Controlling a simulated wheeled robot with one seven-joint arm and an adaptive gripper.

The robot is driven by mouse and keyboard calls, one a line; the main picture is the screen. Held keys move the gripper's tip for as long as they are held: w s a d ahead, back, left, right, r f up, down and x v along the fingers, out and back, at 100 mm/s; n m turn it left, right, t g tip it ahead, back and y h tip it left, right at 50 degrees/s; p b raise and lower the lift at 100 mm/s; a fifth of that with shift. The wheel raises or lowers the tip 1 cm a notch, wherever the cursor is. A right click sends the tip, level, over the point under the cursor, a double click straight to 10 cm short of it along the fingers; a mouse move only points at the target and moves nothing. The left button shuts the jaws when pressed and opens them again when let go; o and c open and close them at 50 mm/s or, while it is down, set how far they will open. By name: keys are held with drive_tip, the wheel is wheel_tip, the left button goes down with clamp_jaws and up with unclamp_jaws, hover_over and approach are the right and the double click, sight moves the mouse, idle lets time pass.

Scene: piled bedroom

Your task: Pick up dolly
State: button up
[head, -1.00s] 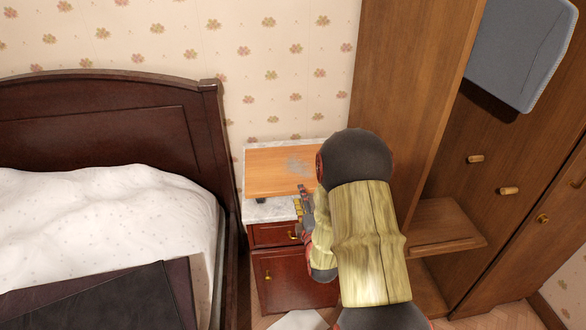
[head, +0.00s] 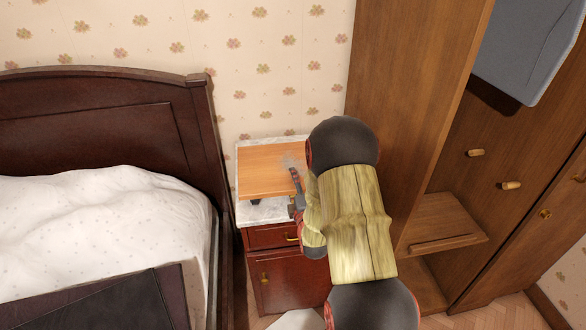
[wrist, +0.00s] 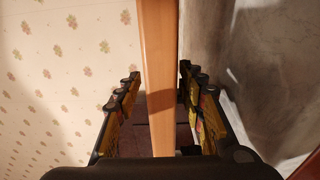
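The dolly (head: 264,178), a flat light-wood board with a dark caster visible beneath its front edge, lies on the nightstand. In the wrist view the dolly's board edge (wrist: 158,70) runs between the fingers of my gripper (wrist: 156,95). The fingers are spread on either side of it, with a visible gap on the left and a narrower one on the right. In the head view my gripper (head: 295,184) is at the right front of the board, and my arm hides the board's right end.
The nightstand (head: 262,213) has a pale marble top and red-brown drawers. A bed (head: 100,215) stands close on the left. A tall wooden wardrobe (head: 410,110) stands on the right, with a grey-blue case (head: 525,45) high up. A patterned wall is behind.

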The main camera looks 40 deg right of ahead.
drive_tip(key=x, duration=0.3)
drive_tip(key=shift+w+d+f+b, duration=0.1)
drive_tip(key=shift+d+f+b, duration=0.05)
drive_tip(key=shift+b, duration=0.2)
drive_tip(key=shift+c, duration=1.1)
drive_tip(key=c, duration=0.7)
clamp_jaws()
drive_tip(key=shift+r, duration=0.25)
